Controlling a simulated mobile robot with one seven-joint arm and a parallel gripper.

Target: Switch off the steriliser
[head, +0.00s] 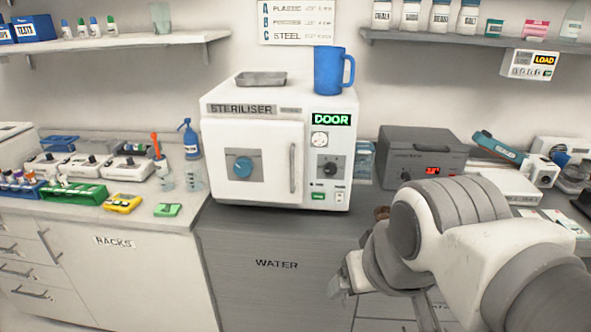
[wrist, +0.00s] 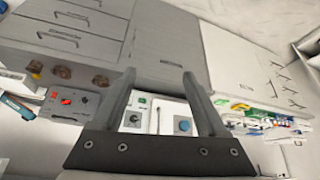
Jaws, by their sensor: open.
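The steriliser (head: 255,160) is a white box on the counter, its door with a blue round window shut. Its right panel has a lit green DOOR display (head: 331,119), a gauge, a black knob (head: 330,168) and, low down, a green switch (head: 318,197) beside a pale one. My gripper (head: 340,285) is low, in front of the counter and below and right of the steriliser, partly hidden by my arm. In the wrist view, which is upside down, my gripper (wrist: 157,76) is open and empty. The steriliser (wrist: 161,114) shows between its fingers, some way off.
A blue mug (head: 328,72) and a grey tray (head: 262,79) stand on the steriliser. A grey device with a red display (head: 422,155) stands to the right. Racks and bottles crowd the left counter. The counter front below the steriliser is clear.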

